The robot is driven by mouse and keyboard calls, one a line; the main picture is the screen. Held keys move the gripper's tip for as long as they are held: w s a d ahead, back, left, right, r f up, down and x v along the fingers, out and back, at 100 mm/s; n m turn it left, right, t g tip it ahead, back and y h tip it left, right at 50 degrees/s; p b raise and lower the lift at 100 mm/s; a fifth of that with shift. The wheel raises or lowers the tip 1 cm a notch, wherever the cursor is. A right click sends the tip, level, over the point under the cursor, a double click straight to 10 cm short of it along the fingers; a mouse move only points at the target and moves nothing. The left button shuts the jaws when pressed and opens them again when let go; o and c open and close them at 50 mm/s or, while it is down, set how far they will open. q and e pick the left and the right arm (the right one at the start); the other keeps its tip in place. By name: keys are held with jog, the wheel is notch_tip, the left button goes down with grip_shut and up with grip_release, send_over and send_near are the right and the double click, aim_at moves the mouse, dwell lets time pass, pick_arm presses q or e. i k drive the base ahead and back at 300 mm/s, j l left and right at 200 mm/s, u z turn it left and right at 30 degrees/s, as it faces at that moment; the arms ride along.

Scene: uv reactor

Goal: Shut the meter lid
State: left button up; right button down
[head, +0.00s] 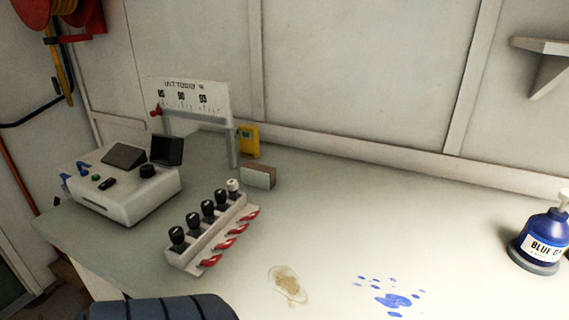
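A white meter box (135,204) stands on the left part of the bench. On its sloped top are a dark flat panel (124,155), a round black knob (148,171), a small green button and blue pieces near its left edge. A black square flap (167,150) stands raised at the back right of the box, behind the knob. It looks like the lid, standing open. Neither of my grippers is in view.
A rack with several black-capped items and red levers (212,234) stands right of the box. Behind are a scale board on a stand (190,97) and a yellow device (249,141). A blue bottle (543,240) stands far right. The bench middle has only stains.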

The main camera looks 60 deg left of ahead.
aim_at(166, 151)
jog(key=u, duration=3.15)
